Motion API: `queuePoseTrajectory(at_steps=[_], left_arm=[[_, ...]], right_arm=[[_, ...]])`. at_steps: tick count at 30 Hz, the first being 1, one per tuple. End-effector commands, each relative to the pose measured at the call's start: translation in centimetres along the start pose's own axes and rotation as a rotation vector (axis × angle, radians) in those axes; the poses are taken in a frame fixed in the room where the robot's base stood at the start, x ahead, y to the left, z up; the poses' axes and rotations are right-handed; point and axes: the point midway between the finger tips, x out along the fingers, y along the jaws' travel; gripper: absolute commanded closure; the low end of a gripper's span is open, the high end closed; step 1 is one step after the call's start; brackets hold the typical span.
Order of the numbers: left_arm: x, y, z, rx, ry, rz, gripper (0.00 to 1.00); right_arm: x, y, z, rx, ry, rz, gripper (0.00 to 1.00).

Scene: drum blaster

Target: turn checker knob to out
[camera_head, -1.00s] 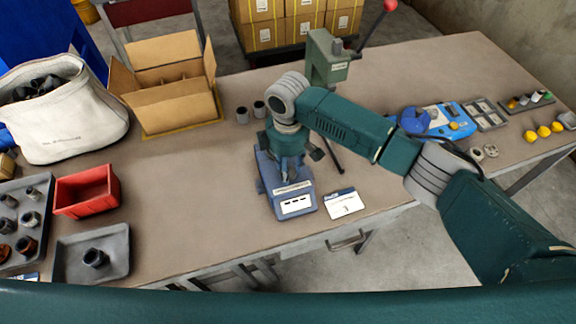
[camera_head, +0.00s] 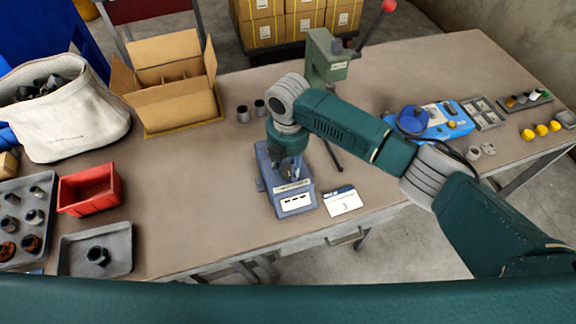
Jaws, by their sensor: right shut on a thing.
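The checker (camera_head: 294,201) is a blue-grey box with a white label on its front, standing near the table's front edge. My right gripper (camera_head: 293,172) points down over the top of the checker, shut on the checker's knob. The gripper and wrist hide the knob, so its setting cannot be read. My left gripper does not show in the view.
A white card (camera_head: 342,201) lies right of the checker. A green press (camera_head: 327,58) with a red-tipped lever stands behind. An open carton (camera_head: 172,85), a red bin (camera_head: 89,190) and a grey tray (camera_head: 118,263) are at left.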

Motion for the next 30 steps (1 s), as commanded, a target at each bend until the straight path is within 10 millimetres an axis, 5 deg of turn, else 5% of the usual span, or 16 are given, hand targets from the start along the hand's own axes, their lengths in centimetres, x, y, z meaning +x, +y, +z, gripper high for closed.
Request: queuePoseTrajectory(at_steps=[22,23,25,30], left_arm=[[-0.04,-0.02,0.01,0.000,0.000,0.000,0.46],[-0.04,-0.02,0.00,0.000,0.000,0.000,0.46],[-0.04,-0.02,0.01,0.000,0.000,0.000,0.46],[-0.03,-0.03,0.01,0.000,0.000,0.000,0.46]], right_arm=[[-0.11,0.12,-0.01,-0.090,0.000,0.003,0.91],[-0.11,0.12,-0.01,-0.090,0.000,0.003,0.61],[-0.11,0.11,-0.01,-0.090,0.000,0.003,0.47],[-0.06,0.07,-0.01,-0.089,0.000,0.002,0.46]])
